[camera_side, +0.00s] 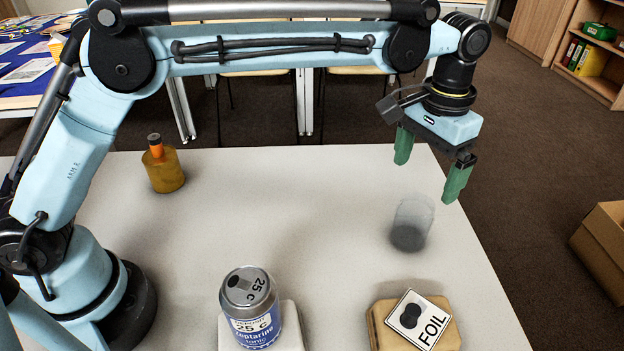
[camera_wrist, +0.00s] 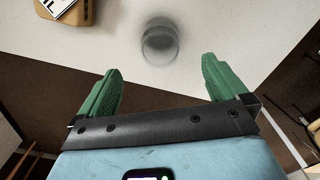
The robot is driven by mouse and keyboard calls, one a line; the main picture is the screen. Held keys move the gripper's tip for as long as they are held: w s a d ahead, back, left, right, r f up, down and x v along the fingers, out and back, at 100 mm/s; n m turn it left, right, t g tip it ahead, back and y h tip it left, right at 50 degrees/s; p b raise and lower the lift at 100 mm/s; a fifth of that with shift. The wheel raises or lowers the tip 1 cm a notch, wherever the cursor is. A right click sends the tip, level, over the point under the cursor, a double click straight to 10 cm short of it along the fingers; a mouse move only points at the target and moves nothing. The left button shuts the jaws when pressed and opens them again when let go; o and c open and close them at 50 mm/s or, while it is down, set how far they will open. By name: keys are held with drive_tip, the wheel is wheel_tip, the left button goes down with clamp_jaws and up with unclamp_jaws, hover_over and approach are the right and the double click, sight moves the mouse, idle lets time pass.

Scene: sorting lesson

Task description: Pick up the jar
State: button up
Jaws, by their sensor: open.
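A see-through, greyish jar (camera_side: 413,218) with a dark lower part stands near the right edge of the pale table. Its outline is faint and smeared, so its contents are unclear. It also shows in the wrist view (camera_wrist: 160,42), top centre. My gripper (camera_side: 429,180) has two green fingers spread wide with nothing between them. It hangs above the jar, apart from it. In the wrist view the jar lies ahead of the gap between the fingertips (camera_wrist: 161,66), roughly centred on it.
A blue and silver can (camera_side: 252,312) stands on a white pad at the front. A card marked FOIL (camera_side: 418,320) lies on a tan block (camera_side: 388,338) at front right. An amber container (camera_side: 164,172) with an orange and black piece stands at back left. The table's middle is clear.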

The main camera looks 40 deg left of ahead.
sight(415, 213)
wheel_tip(415, 213, down, 11)
drive_tip(key=shift+w+r, duration=0.15)
drive_tip(key=shift+r, duration=0.05)
idle(0.4)
drive_tip(key=shift+c, duration=0.3)
drive_tip(key=c, duration=1.1)
drive_tip(key=shift+r, duration=0.1)
